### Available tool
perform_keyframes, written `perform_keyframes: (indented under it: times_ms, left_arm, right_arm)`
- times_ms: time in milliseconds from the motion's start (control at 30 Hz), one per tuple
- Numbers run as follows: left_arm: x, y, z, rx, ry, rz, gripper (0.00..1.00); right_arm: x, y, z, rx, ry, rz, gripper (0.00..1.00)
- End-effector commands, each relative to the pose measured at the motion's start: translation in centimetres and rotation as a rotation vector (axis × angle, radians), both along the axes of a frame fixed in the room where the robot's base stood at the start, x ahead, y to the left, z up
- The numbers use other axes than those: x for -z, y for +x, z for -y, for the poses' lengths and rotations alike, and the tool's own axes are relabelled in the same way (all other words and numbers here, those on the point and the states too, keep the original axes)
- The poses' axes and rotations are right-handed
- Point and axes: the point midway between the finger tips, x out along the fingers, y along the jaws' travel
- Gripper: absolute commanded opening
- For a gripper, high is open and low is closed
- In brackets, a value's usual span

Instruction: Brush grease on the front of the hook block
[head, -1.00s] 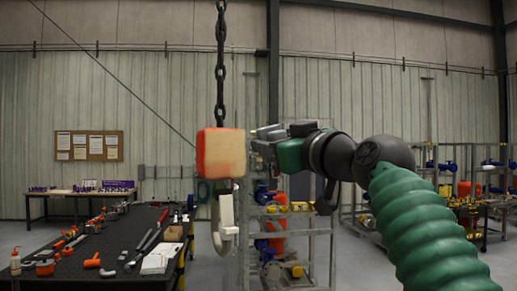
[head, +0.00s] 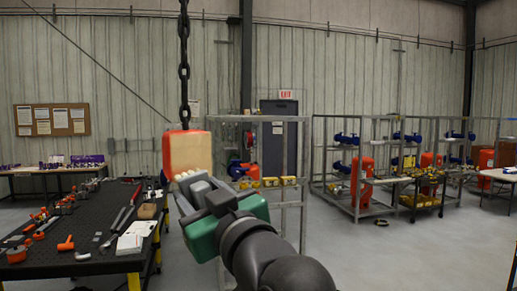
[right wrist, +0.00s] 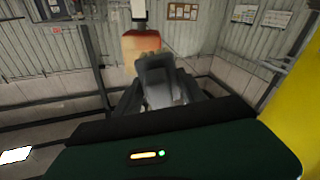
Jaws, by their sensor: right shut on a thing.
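The hook block (head: 186,153) hangs from a dark chain, with a pale cream front and orange-red top and edges. It also shows in the right wrist view (right wrist: 142,42), straight beyond my fingers. My right gripper (head: 203,188) is in front of the block's lower part, shut on a brush. The brush's pale bristles (head: 187,176) overlap the lower front of the block; whether they touch it I cannot tell. The brush handle is mostly hidden by the fingers. The hook under the block is hidden behind my gripper and arm. My left gripper is out of view.
A black perforated table (head: 82,238) with tools and orange parts stands at the left. Metal racks (head: 318,190) with blue, yellow and red parts stand behind and to the right. The floor between is clear.

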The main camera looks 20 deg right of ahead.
Motion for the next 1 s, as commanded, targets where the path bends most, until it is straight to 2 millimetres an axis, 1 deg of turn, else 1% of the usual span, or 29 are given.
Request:
perform_keyframes:
  times_ms: [33,167,567,1000]
  left_arm:
    - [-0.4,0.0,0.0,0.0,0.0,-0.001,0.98]
    - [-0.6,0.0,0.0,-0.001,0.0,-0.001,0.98]
    - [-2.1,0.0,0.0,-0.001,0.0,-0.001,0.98]
    - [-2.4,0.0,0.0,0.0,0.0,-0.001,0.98]
  right_arm:
    - [0.1,-0.3,-0.7,-0.013,0.0,0.0,0.14]
    - [0.4,-0.1,-1.3,-0.022,0.002,-0.002,0.14]
    - [0.4,3.8,-2.5,-0.02,0.001,-0.003,0.14]
    - [0.5,8.3,-3.9,-0.019,0.001,-0.003,0.14]
